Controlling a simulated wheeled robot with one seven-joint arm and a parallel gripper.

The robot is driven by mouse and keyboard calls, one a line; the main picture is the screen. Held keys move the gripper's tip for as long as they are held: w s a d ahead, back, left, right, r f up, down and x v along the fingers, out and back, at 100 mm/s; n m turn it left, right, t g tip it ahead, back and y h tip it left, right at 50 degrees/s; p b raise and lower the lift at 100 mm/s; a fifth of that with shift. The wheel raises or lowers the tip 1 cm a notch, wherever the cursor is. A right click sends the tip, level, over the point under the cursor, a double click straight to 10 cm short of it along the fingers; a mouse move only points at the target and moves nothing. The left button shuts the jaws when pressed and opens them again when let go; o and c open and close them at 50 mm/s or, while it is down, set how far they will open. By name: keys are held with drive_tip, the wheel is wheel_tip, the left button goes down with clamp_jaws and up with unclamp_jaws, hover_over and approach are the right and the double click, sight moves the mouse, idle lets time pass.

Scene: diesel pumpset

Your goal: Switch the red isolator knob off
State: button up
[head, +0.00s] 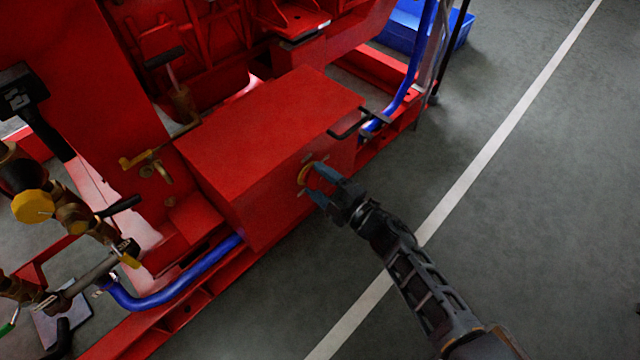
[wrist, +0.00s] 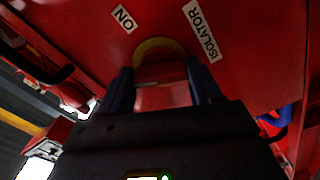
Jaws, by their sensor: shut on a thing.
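The isolator knob (wrist: 163,88) is on the front face of a red box (head: 270,115). In the wrist view a yellow ring (wrist: 158,47) arcs behind the red knob, with labels "ON" (wrist: 125,19) and "ISOLATOR" (wrist: 200,30) on the red panel. My gripper (head: 318,180) reaches the box face from the lower right. In the wrist view its two fingers (wrist: 160,88) stand either side of the knob, shut on it. The fingers hide part of the knob.
A black handle (head: 348,124) juts out at the box's right end. Blue pipes run at the lower left (head: 180,285) and upper right (head: 408,70). A yellow-capped valve (head: 33,206) stands at left. The grey floor (head: 540,200) at right is clear, with a white line.

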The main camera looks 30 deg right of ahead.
drive_tip(key=shift+f+n+b, duration=0.1)
drive_tip(key=shift+n+b, duration=0.7)
drive_tip(key=shift+n, duration=1.4)
drive_tip(key=o, duration=1.1)
drive_tip(key=shift+c, duration=0.2)
drive_tip(key=p+v, duration=0.2)
drive_tip(key=v, duration=0.5)
drive_tip(key=shift+s, duration=0.4)
